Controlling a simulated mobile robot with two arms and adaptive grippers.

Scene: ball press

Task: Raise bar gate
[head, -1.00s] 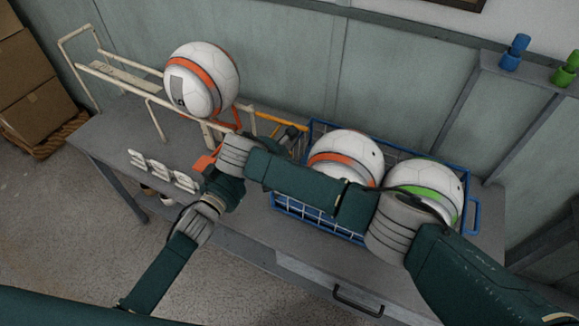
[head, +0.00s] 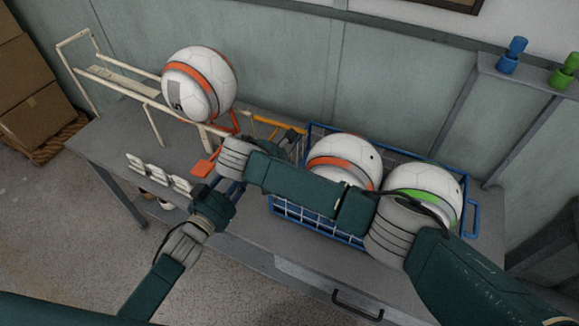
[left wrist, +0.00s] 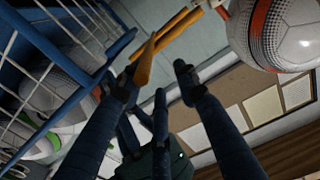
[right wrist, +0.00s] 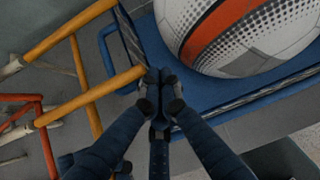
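The yellow bar gate (head: 272,121) spans the end of the pale rail rack, beside the blue basket. It also shows in the left wrist view (left wrist: 165,38) and the right wrist view (right wrist: 100,94). My right gripper (right wrist: 160,77) has its fingertips together at the end of a yellow bar; whether the bar is between them is hidden. In the head view my right arm covers most of that hand. My left gripper (left wrist: 153,82) is open, its fingers apart, with a yellow bar's end near one fingertip. It also shows in the head view (head: 229,185).
A white ball with an orange band (head: 199,84) rests on the pale rack (head: 150,99). The blue basket (head: 318,222) holds a ball with an orange band (head: 338,150) and one with a green band (head: 424,182). An orange plate (head: 205,163) is near my left gripper.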

